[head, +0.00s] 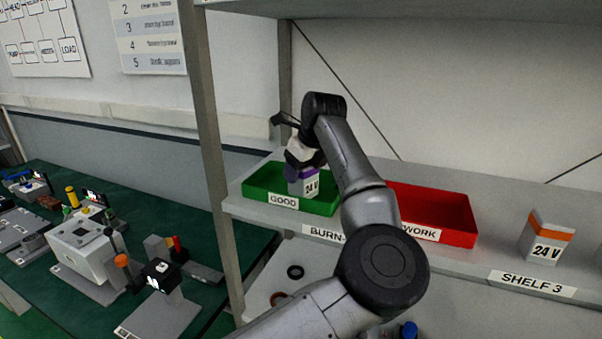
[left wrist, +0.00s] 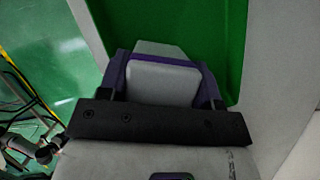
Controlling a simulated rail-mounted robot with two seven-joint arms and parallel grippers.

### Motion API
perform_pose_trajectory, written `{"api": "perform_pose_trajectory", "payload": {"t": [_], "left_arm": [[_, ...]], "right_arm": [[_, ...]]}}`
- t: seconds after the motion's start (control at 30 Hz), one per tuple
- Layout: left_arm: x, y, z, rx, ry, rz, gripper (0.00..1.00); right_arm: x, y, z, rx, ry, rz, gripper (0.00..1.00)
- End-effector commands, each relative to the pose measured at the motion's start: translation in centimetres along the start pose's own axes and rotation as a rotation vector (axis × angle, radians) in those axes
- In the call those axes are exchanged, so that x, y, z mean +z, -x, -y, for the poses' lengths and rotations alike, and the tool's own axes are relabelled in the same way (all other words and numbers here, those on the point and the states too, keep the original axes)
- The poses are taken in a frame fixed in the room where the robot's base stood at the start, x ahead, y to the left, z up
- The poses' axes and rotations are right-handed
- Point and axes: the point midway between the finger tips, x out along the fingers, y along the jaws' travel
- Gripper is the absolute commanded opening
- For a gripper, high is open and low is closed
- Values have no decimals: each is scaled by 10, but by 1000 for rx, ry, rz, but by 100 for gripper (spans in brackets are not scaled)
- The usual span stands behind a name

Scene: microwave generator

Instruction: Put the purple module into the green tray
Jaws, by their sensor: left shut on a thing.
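The purple module (head: 303,184) is a white block with a purple band and a "24 V" label. My left gripper (head: 303,165) is shut on its top, and the module is upright at the green tray (head: 262,190), labelled "GOOD". In the head view the module overlaps the tray's right part and front wall; I cannot tell if it touches the tray floor. In the left wrist view the gripper (left wrist: 160,100) holds the purple-edged module (left wrist: 163,82) with the green tray (left wrist: 205,30) behind and below it. My right gripper is not in view.
A red tray (head: 440,212) stands right of the green one on the same shelf (head: 470,262), partly behind my arm. An orange-banded 24 V module (head: 547,238) stands farther right. A shelf post (head: 207,120) rises at the left. A green bench (head: 60,180) with several devices is at far left.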

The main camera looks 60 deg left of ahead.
Motion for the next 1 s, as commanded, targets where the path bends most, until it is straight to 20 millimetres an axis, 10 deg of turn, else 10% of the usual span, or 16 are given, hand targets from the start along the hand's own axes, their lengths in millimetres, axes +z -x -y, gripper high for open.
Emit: {"api": "perform_pose_trajectory", "payload": {"t": [0.47,0.5,0.73,1.0], "left_arm": [[-5,-12,0,0,1,1,28],[-4,-11,0,0,1,0,61],[-4,-11,0,0,1,0,83],[-4,-9,0,0,1,0,84]], "right_arm": [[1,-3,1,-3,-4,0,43],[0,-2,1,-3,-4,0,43],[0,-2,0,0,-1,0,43],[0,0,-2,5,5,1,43]]}}
